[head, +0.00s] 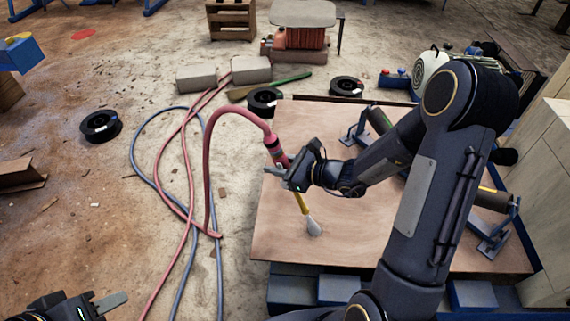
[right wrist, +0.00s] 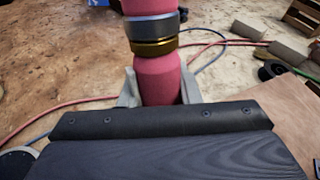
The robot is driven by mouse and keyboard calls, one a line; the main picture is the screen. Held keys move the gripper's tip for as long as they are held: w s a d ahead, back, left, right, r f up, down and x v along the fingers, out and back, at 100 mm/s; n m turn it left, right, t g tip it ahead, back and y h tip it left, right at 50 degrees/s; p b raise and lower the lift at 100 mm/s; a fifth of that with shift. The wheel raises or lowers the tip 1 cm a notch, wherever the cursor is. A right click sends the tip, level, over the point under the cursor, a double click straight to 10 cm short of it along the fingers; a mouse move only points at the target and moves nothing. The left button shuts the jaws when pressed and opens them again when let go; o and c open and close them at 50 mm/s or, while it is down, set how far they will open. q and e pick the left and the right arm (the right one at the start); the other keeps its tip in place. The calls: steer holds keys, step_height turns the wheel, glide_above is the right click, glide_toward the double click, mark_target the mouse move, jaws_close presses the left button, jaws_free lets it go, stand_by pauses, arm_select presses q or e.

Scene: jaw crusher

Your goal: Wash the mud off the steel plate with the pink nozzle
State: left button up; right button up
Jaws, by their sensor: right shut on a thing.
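The pink nozzle (head: 274,150) is held above the brown-coated plate (head: 275,225), with its hose arching up to the left. My right gripper (head: 278,172) is shut on it; in the right wrist view, the fingers (right wrist: 158,92) clasp the pink body from both sides, below a grey and brass collar. A yellow section points down from the gripper to a whitish patch (head: 313,226) at or just above the plate; I cannot tell if this is spray or a tip. The plate looks evenly brown elsewhere. My left gripper (head: 95,305) is at the bottom left, partly cut off, away from the plate.
Pink and blue hoses (head: 180,200) loop over the dirt floor left of the plate. Blue clamp-like brackets (head: 490,238) stand at the plate's right. Black spools (head: 100,126), stone blocks (head: 250,70) and a green-handled broom (head: 285,81) lie beyond. My right arm covers much of the plate.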

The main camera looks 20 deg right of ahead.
steer(key=shift+w+a+b, duration=0.55)
steer(key=shift+w+a, duration=1.05)
steer(key=shift+a, duration=1.55)
steer(key=w+d+p, duration=0.2)
steer(key=w+d, duration=0.2)
steer(key=w, duration=0.4)
steer(key=shift+w+d+p, duration=0.2)
steer(key=shift+w+p, duration=0.1)
steer(key=shift+w, duration=0.1)
